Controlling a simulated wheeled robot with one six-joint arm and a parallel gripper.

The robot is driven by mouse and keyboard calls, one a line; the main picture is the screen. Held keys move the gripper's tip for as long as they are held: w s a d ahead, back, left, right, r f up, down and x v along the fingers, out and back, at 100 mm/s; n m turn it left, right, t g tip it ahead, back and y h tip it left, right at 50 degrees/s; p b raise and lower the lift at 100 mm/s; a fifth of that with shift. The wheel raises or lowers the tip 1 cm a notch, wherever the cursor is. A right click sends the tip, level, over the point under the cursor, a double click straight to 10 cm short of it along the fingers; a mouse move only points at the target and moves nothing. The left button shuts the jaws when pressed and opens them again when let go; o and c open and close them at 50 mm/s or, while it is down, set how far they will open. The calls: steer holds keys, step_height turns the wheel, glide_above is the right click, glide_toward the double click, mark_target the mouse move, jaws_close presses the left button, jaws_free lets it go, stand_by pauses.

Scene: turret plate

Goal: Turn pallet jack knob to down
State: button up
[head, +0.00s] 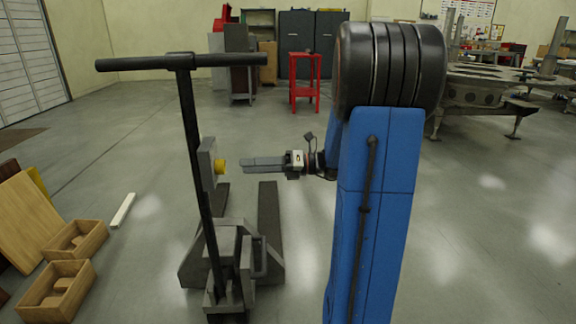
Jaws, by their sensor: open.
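The pallet jack (228,262) stands on the floor left of my arm, with its black T-handle (188,110) upright and its forks pointing away. A grey plate (207,164) is fixed on the handle's shaft. The yellow knob (220,167) sticks out from the plate's right side. I cannot tell which way the knob is turned. My gripper (244,165) points left at about the knob's height in the picture. Its fingertips are a short gap to the right of the knob and appear not to touch it. The gripper is open and nothing shows between its fingers.
Wooden boxes (75,240) and leaning boards (28,222) are at the left. A white bar (123,210) lies on the floor. A red stool (305,82) and dark cabinets (297,38) stand far back. A metal table (480,85) is at the back right. The floor on the right is clear.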

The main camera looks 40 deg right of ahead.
steer(key=v, duration=1.1)
steer(key=shift+s, duration=0.1)
steer(key=s+a+f+n+g+h, duration=0.2)
steer(key=s+a+n+g, duration=0.3)
steer(key=a, duration=0.4)
steer(key=s+a+f+n+g+h, duration=0.2)
steer(key=s+a+f+n+g, duration=0.1)
steer(key=a+n, duration=0.55)
steer(key=s+a+f+n+t+h, duration=0.1)
steer(key=s+n+h, duration=0.4)
steer(key=n, duration=0.5)
steer(key=s+a+f+n+t+h, duration=0.1)
steer(key=s+a+f+n+h, duration=0.1)
steer(key=s+n+h, duration=0.4)
steer(key=s+f+n, duration=0.1)
steer(key=n, duration=0.2)
steer(key=shift+s+a+n+t, duration=0.2)
steer(key=shift+n+t, duration=0.15)
steer(key=shift+t, duration=0.05)
